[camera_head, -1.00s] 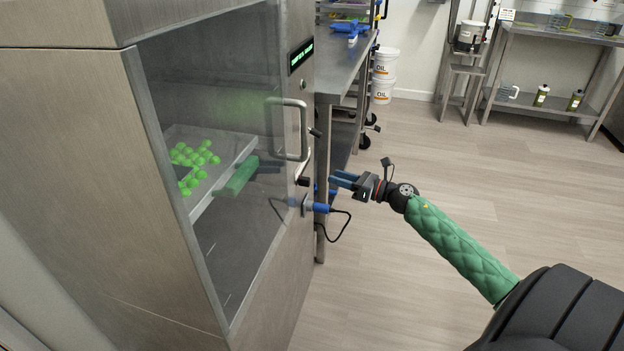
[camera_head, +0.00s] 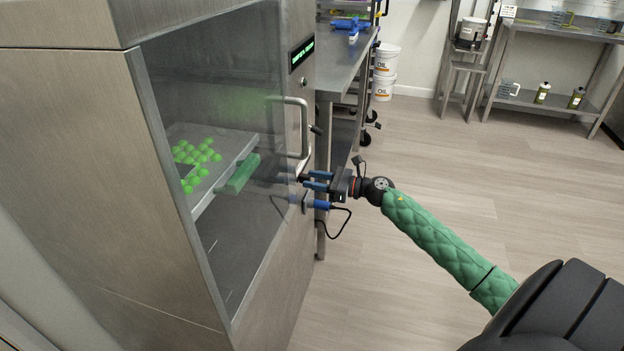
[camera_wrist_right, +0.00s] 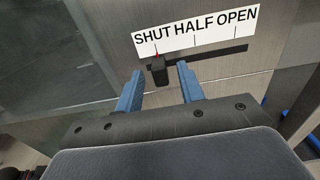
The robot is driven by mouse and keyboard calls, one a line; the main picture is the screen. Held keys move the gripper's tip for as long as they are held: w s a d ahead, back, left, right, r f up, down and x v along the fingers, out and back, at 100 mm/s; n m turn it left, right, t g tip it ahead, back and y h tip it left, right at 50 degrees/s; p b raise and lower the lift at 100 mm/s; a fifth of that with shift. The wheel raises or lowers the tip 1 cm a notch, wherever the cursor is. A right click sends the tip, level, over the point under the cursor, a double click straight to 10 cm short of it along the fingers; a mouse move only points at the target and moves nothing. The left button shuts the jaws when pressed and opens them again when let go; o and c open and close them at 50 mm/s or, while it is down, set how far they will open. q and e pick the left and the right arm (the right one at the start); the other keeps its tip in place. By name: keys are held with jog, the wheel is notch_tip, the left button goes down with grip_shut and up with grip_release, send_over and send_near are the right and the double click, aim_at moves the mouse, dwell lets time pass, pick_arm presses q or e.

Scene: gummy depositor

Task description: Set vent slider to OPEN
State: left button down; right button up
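The vent slider's black knob (camera_wrist_right: 158,72) sits in a dark horizontal slot (camera_wrist_right: 215,57) on the steel cabinet front, at the left end. A red pointer above the knob is at the SHUT mark of the white label (camera_wrist_right: 196,28), which reads SHUT, HALF, OPEN from left to right. My right gripper (camera_head: 312,181) is in front of the slider. Its two blue fingers are apart, with the knob between their tips in the wrist view, closer to the left finger. Contact cannot be told. My left gripper is not in view.
A door handle (camera_head: 303,130) stands out above my right gripper. Behind the glass, a tray (camera_head: 222,172) holds green balls. A steel table (camera_head: 345,75) stands behind. The floor to the right is clear.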

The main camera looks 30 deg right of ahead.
jog(key=shift+w+a, duration=0.35)
jog(key=shift+w, duration=0.05)
grip_shut()
jog(key=shift+d, duration=0.1)
